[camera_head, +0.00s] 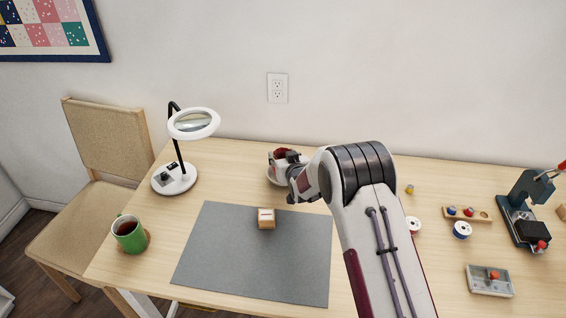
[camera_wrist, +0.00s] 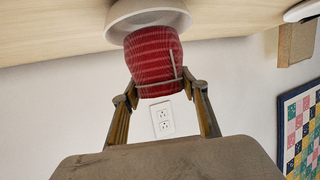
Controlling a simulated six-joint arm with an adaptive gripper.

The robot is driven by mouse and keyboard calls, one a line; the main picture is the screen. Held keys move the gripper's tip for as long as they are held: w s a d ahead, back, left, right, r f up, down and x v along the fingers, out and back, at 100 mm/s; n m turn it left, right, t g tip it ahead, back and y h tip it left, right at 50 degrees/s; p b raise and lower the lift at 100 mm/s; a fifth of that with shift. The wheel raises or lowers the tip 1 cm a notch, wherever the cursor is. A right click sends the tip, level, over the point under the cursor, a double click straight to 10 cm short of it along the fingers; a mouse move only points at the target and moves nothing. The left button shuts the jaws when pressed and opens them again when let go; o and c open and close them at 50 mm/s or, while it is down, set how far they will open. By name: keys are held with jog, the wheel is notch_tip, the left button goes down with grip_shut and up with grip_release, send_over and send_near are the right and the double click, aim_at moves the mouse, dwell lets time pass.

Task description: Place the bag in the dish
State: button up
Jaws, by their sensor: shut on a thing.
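The bag, a small red ribbed sack (camera_wrist: 153,57), is between the two fingers of my gripper (camera_wrist: 158,84) in the wrist view, which is upside down. My gripper is shut on it. The white dish (camera_wrist: 148,14) lies right at the bag's lower end, and the bag overlaps its rim. I cannot tell whether the bag touches the dish's inside. In the head view my gripper (camera_head: 277,165) is at the back middle of the table and hides most of the dish (camera_head: 272,180). Only a dark red bit of the bag (camera_head: 281,152) shows there.
A grey mat (camera_head: 225,265) bears a small wooden block (camera_head: 266,218). A magnifier lamp (camera_head: 175,178) stands left of the dish, and a green mug (camera_head: 130,238) at front left. The wall is close behind.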

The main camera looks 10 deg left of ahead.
jog(key=shift+f, duration=1.4)
jog(key=shift+f, duration=0.1)
jog(key=o, duration=1.1)
jog(key=shift+s, duration=0.1)
jog(key=shift+v, duration=5.95)
jog(key=shift+r, duration=0.2)
